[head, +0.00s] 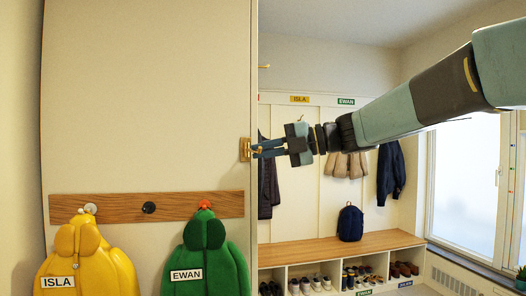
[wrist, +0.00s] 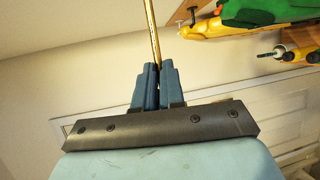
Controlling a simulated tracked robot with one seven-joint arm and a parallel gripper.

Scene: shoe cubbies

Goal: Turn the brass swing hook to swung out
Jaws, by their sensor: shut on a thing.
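The brass swing hook (head: 245,150) is mounted at the right edge of the tall cream panel (head: 150,100), above the wooden peg rail. My gripper (head: 258,150) reaches in from the right, its fingertips at the hook. In the wrist view, the thin brass rod of the hook (wrist: 152,30) runs up from between the blue fingers of my gripper (wrist: 154,72), which are shut on it. The fingers hide the gripped part, and how far the hook is swung is hard to tell.
Behind my arm stand a bench with shoe cubbies (head: 340,246), hung coats and a navy backpack (head: 350,223). A window is at right.

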